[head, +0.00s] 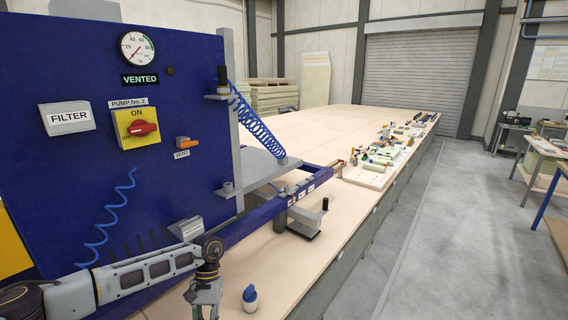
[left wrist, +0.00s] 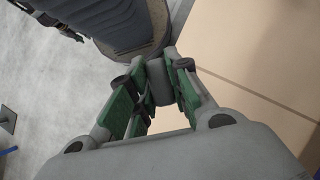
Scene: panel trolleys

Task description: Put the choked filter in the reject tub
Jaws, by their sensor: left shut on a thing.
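My left gripper (head: 203,302) points down at the bottom edge of the head view, beside the front of the bench. In the left wrist view its green-padded fingers (left wrist: 158,92) are shut on the grey stub of a dark, ribbed, blue-grey body with a dirty brownish end. I take this for the choked filter (left wrist: 118,24); it runs out of the frame at the top. The held thing is below the frame in the head view. My right gripper is not in view. I cannot make out a reject tub in either view.
A blue panel (head: 60,160) with a gauge, a "VENTED" display and a red pump switch (head: 143,129) stands at the left. A small blue-topped white container (head: 250,298) stands on the bench (head: 330,245) close by. Clutter lies farther along the bench; the floor (head: 440,230) at right is clear.

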